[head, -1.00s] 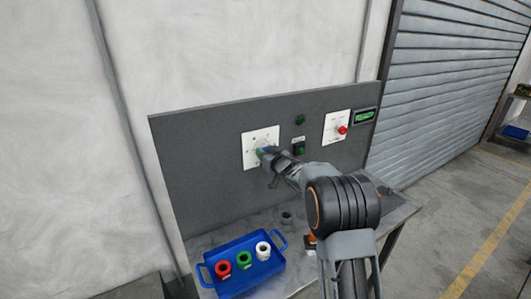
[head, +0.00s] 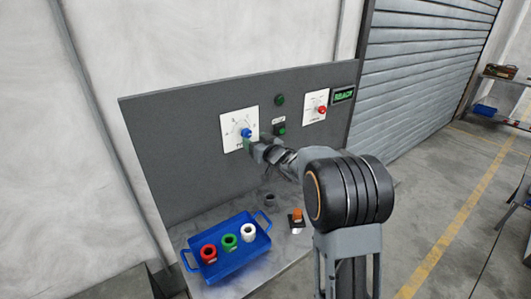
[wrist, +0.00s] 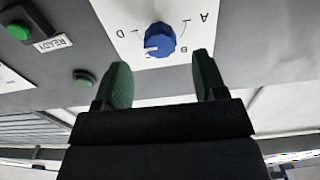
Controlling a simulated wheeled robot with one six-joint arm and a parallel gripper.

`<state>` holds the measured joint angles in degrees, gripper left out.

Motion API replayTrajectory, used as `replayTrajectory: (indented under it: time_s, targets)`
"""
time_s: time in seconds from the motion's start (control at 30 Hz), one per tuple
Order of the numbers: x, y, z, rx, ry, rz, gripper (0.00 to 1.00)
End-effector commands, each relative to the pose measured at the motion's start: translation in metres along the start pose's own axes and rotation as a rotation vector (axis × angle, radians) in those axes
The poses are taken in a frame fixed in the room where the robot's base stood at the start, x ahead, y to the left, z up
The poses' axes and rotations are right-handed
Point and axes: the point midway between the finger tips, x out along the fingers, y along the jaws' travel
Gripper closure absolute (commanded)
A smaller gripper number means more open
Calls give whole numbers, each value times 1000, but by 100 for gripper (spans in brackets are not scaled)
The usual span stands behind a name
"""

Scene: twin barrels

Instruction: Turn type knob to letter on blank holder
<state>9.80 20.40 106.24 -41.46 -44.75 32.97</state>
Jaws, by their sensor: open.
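The blue type knob (head: 246,132) sits on a white lettered plate (head: 228,127) on the grey panel. In the wrist view the knob (wrist: 160,40) shows a white mark on its left side. The letters D, A and B are readable there, upside down. My gripper (wrist: 163,78) is open and empty, its green fingers apart and short of the knob. In the head view my gripper (head: 255,147) is just below and right of the knob. An orange block on a dark base (head: 297,217), perhaps the blank holder, stands on the table; its letter is too small to read.
A blue tray (head: 262,243) holds red, green and white rings.

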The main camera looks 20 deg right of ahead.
Motion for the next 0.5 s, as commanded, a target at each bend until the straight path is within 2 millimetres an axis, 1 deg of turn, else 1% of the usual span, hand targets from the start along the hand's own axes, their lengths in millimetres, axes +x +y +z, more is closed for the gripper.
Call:
replayTrajectory:
  time_s: [0.03, 0.2, 0.33, 0.5]
  targets:
    - [-11, 0, 2, -1, 2, 1, 35]
    - [-40, 0, 2, 0, 1, 1, 35]
    - [-55, 0, 0, -1, 1, 0, 35]
    - [-66, 0, 0, 0, 1, 0, 35]
